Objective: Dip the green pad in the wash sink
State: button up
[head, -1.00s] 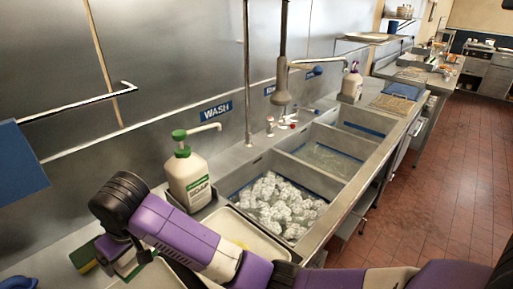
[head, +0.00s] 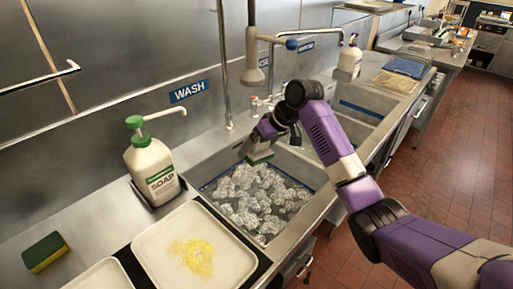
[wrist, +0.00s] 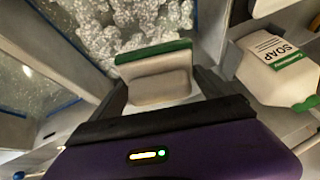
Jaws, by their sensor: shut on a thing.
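The green pad (wrist: 153,51) is the green layer on a pale block (wrist: 158,88). My gripper (wrist: 160,84) is shut on the pale block, with the green side facing away from my palm. In the head view the green pad (head: 260,158) is small and partly hidden by my gripper (head: 262,150). It is over the back part of the wash sink (head: 307,209), beneath the WASH sign (head: 189,91). The sink holds heaped white foam (head: 262,197), which also shows beyond the pad in the wrist view (wrist: 130,28). Contact between pad and foam cannot be made out.
A soap bottle (head: 151,165) stands left of the sink and shows close to my gripper's right in the wrist view (wrist: 280,68). A tap (head: 256,62) hangs above the sink. A tray with yellow smears (head: 150,250) and a yellow-green sponge (head: 45,252) are at the left.

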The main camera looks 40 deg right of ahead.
notch_tip(320, 180, down, 21)
jog(key=b, duration=1.1)
jog(key=shift+a, duration=0.15)
jog(key=shift+r, duration=0.1)
jog(key=shift+w, duration=0.1)
dwell(0.8)
notch_tip(320, 180, up, 20)
jog(key=p, duration=1.8)
jog(key=shift+r, duration=0.15)
jog(key=shift+a, duration=0.1)
